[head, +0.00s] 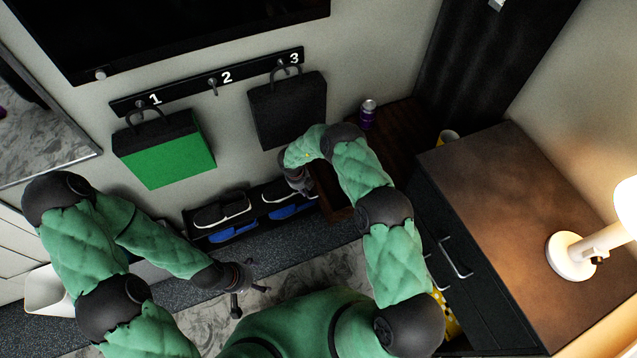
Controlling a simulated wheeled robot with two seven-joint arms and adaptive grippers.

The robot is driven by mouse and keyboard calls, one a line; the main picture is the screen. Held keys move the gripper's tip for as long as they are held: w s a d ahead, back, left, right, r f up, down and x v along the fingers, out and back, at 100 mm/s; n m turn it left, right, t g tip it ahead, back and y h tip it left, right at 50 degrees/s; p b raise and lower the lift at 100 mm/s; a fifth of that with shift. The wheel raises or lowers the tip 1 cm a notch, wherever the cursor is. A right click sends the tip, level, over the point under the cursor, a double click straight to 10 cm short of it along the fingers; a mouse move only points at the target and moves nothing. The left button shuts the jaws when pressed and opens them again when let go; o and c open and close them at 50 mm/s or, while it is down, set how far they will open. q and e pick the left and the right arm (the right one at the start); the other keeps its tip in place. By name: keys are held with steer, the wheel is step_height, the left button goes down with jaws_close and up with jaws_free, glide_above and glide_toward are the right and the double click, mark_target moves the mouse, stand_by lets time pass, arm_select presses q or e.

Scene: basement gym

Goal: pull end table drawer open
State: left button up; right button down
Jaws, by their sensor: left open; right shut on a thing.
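The end table (401,128) is dark brown wood and stands against the back wall, partly hidden behind my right arm. Its drawer (334,199) juts out from the table's left side, and its brown inside partly shows. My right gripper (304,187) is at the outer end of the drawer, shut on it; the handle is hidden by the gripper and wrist. My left gripper (245,301) is open and empty, low over the floor at lower middle, well away from the end table.
A purple can (368,113) and a yellow cup (447,138) stand at the end table. A shoe rack (228,232) is close left of the drawer. A dark cabinet (537,205) with a lamp (573,256) stands right. Green (165,150) and black (288,109) bags hang on wall hooks.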

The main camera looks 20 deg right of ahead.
steer(key=shift+a, duration=1.55)
steer(key=c, duration=1.4)
jaws_free()
steer(key=r, duration=0.4)
steer(key=a+r, duration=0.1)
steer(key=r, duration=0.3)
steer(key=a+r, duration=0.1)
steer(key=r, duration=0.2)
steer(key=shift+s+a+r, duration=0.1)
steer(key=shift+s+r, duration=0.05)
steer(key=shift+r, duration=0.25)
steer(key=shift+s, duration=0.1)
